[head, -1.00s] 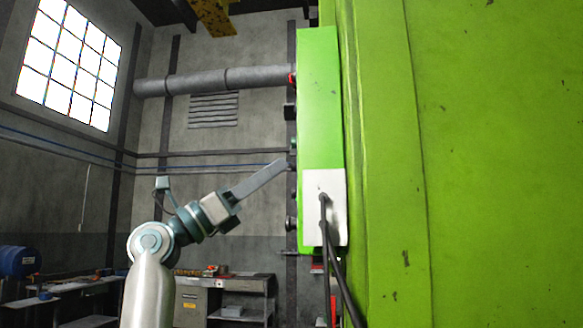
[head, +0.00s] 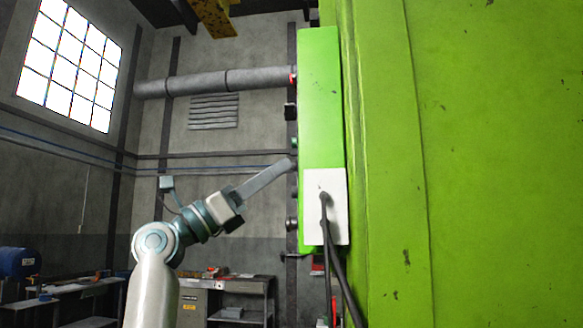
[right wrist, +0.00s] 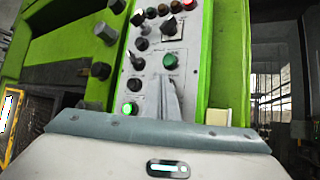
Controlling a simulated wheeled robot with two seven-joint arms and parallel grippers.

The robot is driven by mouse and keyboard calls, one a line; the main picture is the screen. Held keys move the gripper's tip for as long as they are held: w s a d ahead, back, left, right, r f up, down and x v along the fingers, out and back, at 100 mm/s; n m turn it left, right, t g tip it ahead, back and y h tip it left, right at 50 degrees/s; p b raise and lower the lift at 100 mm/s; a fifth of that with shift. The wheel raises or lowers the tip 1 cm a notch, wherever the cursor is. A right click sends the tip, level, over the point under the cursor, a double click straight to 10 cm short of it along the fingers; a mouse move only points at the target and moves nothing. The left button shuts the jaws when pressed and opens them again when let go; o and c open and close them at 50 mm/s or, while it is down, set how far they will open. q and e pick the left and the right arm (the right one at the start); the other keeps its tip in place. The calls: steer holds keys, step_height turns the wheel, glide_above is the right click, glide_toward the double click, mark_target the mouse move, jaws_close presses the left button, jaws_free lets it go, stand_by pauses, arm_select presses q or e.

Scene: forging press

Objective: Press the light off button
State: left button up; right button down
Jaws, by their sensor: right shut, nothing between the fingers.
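The control panel (right wrist: 150,75) fills the upper middle of the right wrist view, with several black knobs, a green button (right wrist: 170,61), a lit green button (right wrist: 129,108) and a red one (right wrist: 188,5). The labels are too small to read, so I cannot tell which is the light off button. In the head view the panel's green box (head: 320,100) shows side-on. My right gripper (head: 290,165) is shut and empty, its tips at the panel's button side. In the wrist view its fingers (right wrist: 170,82) end just below the green button; contact cannot be told. My left gripper is out of view.
The large green press body (head: 480,150) fills the right of the head view. Black cables (head: 333,260) hang from a white plate (head: 325,206) on the box. A workbench (head: 240,285) stands behind.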

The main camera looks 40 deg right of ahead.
steer(key=shift+s+d, duration=0.1)
stand_by(0.6)
steer(key=shift+w+a, duration=0.5)
steer(key=shift+w, duration=0.1)
steer(key=shift+w+a+p, duration=0.1)
steer(key=shift+p, duration=0.25)
steer(key=w+a+p, duration=0.2)
steer(key=w+a, duration=0.1)
steer(key=shift+w, duration=0.3)
stand_by(0.9)
